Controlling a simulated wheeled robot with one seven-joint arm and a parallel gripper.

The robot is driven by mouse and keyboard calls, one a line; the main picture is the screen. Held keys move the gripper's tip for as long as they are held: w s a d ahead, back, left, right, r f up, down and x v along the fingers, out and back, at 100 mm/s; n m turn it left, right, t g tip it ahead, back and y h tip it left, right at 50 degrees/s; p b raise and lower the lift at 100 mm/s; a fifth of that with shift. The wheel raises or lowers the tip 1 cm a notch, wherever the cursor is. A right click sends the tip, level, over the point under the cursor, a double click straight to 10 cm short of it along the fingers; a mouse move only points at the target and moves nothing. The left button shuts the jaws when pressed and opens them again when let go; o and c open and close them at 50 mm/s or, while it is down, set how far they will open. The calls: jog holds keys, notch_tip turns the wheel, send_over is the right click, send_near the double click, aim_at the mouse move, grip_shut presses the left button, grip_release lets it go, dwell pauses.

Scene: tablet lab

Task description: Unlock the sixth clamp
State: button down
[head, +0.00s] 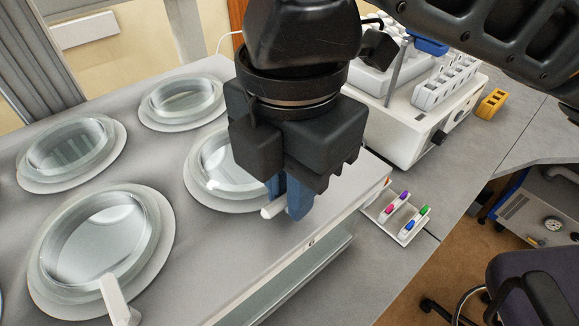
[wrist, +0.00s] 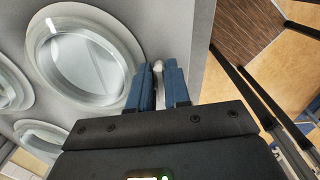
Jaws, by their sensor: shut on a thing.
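In the head view, a small white clamp handle (head: 272,209) pokes out beside the blue fingertips of my gripper (head: 287,197), at the front edge of the grey panel. My gripper points down and is shut on this handle. In the wrist view, the white handle (wrist: 158,67) shows between the two blue fingers of my gripper (wrist: 157,85). The rest of this clamp is hidden by the fingers. Another white clamp handle (head: 118,300) stands up at the lower left of the head view. Which number each clamp has cannot be told.
The grey panel (head: 235,280) has several round glass windows, one (head: 222,170) just left of my gripper. A white machine (head: 405,130) stands behind at the right. A tray of coloured pieces (head: 398,217) lies beyond the panel edge. A dark chair (head: 530,285) is at the lower right.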

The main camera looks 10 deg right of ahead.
dwell(0.4)
jog(key=c, duration=1.1)
grip_release()
jog(key=shift+o, duration=0.2)
